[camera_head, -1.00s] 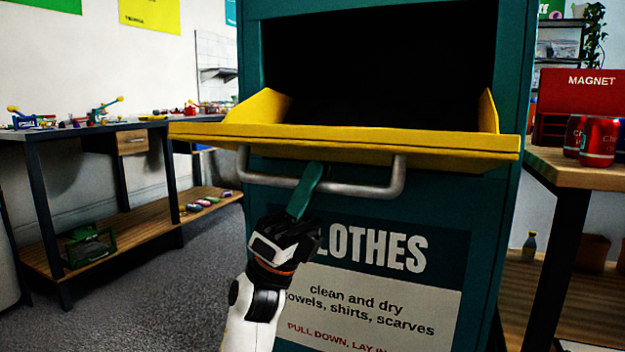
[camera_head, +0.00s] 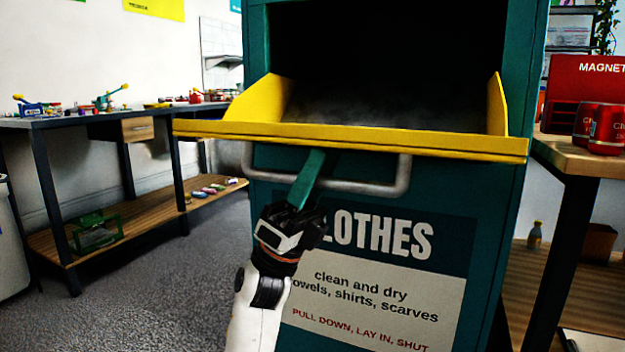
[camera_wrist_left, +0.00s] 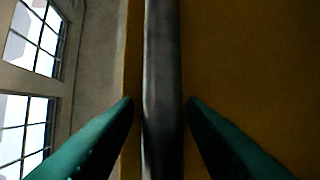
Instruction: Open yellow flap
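The yellow flap (camera_head: 350,140) on the teal clothes bin is tilted out, and a dark opening shows above it. A grey bar handle (camera_head: 400,175) hangs under its front edge. My left gripper (camera_head: 308,170) is at the handle, its green finger reaching past the bar. In the left wrist view the bar (camera_wrist_left: 163,60) runs between the two green fingertips (camera_wrist_left: 160,105), which are close on either side, with at most a thin gap. The gripper looks shut on the handle. My right gripper is not in view.
The teal bin (camera_head: 258,60) carries a clothes sign (camera_head: 375,285). A workbench (camera_head: 90,122) with small items stands at the left. At the right a wooden table (camera_head: 575,155) holds red cans (camera_head: 607,130) and a red box (camera_head: 590,85). The grey floor between the left bench and bin is clear.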

